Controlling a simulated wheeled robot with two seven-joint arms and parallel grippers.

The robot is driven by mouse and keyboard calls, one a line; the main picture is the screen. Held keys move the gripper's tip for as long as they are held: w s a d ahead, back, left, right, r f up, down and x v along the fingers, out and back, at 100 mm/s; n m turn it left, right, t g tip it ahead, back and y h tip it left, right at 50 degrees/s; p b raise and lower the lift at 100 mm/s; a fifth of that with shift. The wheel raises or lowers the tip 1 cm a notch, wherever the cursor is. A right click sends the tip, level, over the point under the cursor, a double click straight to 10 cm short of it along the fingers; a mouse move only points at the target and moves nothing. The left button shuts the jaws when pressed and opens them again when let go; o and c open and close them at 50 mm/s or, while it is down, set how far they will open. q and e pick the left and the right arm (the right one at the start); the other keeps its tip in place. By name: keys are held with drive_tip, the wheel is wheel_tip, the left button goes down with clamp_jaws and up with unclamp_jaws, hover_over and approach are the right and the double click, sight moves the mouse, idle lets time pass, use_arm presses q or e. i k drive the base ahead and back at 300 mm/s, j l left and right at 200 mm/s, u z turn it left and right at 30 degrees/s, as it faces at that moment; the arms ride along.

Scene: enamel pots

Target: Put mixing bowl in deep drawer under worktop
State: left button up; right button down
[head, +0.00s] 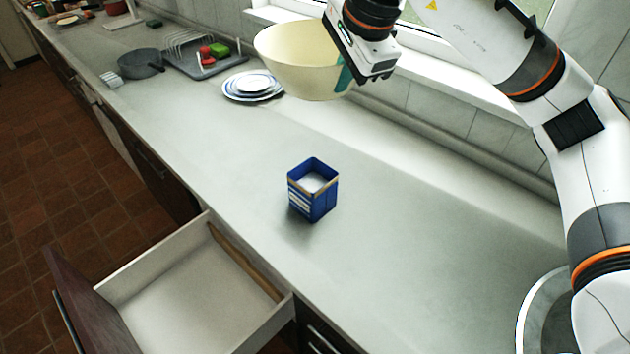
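A cream mixing bowl (297,62) is held up above the back of the worktop (240,150), in front of the window. My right gripper (350,78) is at the bowl's right side, with a teal fingertip against its wall. It appears shut on that wall; the other finger is hidden. The bowl is slightly tilted, its opening facing up. A deep drawer (190,305) under the worktop's front edge is pulled open at the lower left. It holds a wooden rolling-pin-like rod along its right side, and the rest of its floor is bare. My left gripper does not show.
A blue open box (313,190) stands mid-worktop, between bowl and drawer. Stacked blue-rimmed plates (252,87) lie left of the bowl. A grey tray (207,66) with a rack and a grey pan (141,64) stand farther left. A round metal-rimmed thing (527,310) is at lower right.

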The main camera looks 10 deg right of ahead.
sight(192, 319)
drive_tip(key=k, duration=0.45)
drive_tip(key=i+j, duration=0.1)
drive_tip(key=j, duration=1.05)
drive_tip(key=i+j+z, duration=0.1)
drive_tip(key=j, duration=0.5)
